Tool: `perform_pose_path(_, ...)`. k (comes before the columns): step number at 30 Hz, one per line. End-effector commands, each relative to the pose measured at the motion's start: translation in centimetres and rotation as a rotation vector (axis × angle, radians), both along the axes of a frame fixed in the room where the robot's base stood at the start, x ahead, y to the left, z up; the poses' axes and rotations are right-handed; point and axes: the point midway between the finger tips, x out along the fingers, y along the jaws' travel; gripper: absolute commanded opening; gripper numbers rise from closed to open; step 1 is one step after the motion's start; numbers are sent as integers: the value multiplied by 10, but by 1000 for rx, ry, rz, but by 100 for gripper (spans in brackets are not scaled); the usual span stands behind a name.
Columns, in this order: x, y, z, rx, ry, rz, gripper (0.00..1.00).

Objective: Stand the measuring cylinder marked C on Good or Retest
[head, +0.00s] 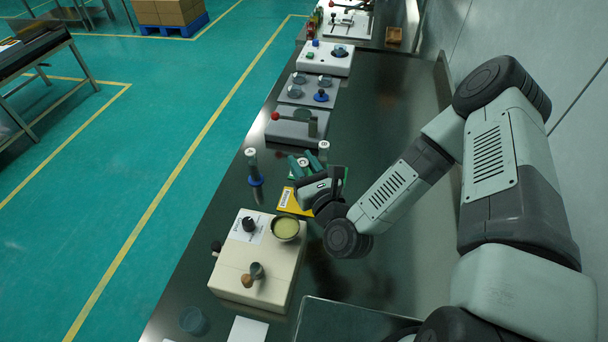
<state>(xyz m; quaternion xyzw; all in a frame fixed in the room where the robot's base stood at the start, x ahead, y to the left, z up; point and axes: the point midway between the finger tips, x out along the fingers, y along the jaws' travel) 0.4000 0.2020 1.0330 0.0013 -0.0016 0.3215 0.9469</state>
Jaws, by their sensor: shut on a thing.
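My gripper (297,166) is shut on a measuring cylinder (303,162) with a pale top, above or beside the yellow card. The letter on it is too small to read, and its lower part is hidden by my gripper. A second cylinder (252,166) with a blue ring stands to the left, apart from my gripper. A third pale top (323,146) shows just behind my gripper. A yellow card (287,201) with a white label lies below my gripper, and a green card (345,173) shows partly behind it. I cannot read which is Good or Retest.
A clear beaker (193,320) and white paper (248,330) are nearer. Grey devices (290,131) line the back.

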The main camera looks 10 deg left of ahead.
Motion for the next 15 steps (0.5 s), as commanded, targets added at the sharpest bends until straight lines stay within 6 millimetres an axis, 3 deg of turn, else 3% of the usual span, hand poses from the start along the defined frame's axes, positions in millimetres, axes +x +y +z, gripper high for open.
perform_pose_path(7, -1, 0, -32, -2, 1, 1, 0)
perform_pose_path(15, 0, 0, -35, -1, 0, 0, 0)
